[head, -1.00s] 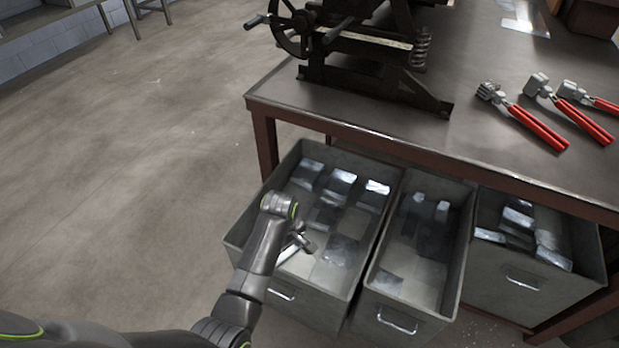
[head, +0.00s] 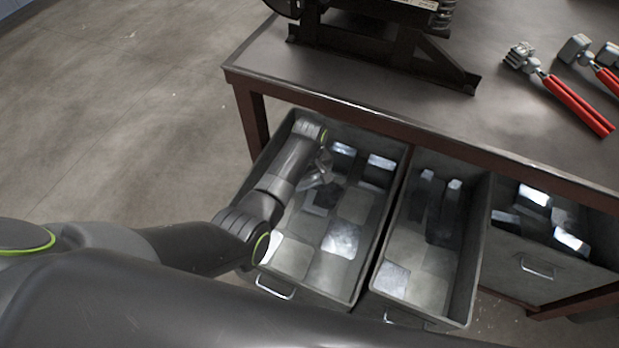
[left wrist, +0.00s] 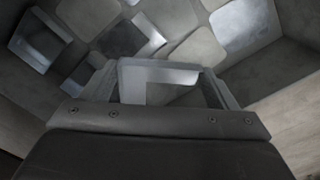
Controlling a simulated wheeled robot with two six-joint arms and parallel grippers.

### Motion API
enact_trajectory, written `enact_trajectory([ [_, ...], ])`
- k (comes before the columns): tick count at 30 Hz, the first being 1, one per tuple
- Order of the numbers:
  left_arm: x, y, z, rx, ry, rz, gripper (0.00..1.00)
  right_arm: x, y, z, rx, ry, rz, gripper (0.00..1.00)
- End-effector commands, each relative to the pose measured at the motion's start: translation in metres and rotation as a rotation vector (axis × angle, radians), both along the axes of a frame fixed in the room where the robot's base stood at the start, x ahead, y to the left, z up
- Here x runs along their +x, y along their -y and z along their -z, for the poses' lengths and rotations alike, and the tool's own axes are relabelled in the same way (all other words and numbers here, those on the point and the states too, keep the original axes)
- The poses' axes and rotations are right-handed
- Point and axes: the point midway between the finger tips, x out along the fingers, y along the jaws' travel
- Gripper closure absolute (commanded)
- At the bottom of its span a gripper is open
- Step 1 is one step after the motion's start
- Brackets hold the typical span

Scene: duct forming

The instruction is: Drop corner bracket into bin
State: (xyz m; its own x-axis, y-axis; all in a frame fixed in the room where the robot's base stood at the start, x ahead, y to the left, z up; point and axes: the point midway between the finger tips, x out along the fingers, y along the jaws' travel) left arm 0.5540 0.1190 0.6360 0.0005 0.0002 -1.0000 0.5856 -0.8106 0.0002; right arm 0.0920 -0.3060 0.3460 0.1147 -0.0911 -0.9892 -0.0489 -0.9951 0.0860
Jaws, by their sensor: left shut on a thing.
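A grey angled metal corner bracket (left wrist: 132,82) is between the fingers of my left gripper (left wrist: 160,88) in the left wrist view. My left gripper (head: 320,172) is shut on it and reaches down over the left part of the left grey bin (head: 377,222). In the head view the held bracket is small and hard to make out beside the gripper. The bin's inside wall (left wrist: 255,75) and loose metal pieces (left wrist: 125,38) show beyond the bracket in the left wrist view. My right gripper is not in view.
A middle bin (head: 468,262) and a right bin (head: 520,268) also hold metal pieces. The workbench (head: 330,75) overhangs the backs of the bins, with a dark machine (head: 390,45) and red-handled tools (head: 580,105) on it. Open floor (head: 130,130) lies left.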

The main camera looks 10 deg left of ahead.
Motion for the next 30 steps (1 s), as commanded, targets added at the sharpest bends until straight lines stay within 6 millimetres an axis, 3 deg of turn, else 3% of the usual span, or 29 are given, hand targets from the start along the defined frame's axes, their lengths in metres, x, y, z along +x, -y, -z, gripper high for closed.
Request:
enact_trajectory([
  [4,0.0,0.0,0.02,0.0,0.0,-0.001,0.42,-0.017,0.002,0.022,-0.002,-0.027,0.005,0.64],
  [8,0.0,0.0,0.034,0.0,0.0,-0.002,0.42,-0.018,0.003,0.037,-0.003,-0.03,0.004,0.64],
  [10,0.0,0.0,0.04,0.0,0.0,-0.002,0.42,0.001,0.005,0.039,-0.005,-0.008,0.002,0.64],
  [12,0.0,0.0,0.046,0.0,0.0,-0.002,0.42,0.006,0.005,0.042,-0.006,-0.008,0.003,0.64],
  [29,-0.001,0.0,0.054,0.0,0.0,-0.002,0.42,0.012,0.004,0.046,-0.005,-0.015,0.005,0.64],
  [30,-0.001,0.0,0.054,0.0,0.0,-0.002,0.15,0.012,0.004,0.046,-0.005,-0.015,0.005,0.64],
])
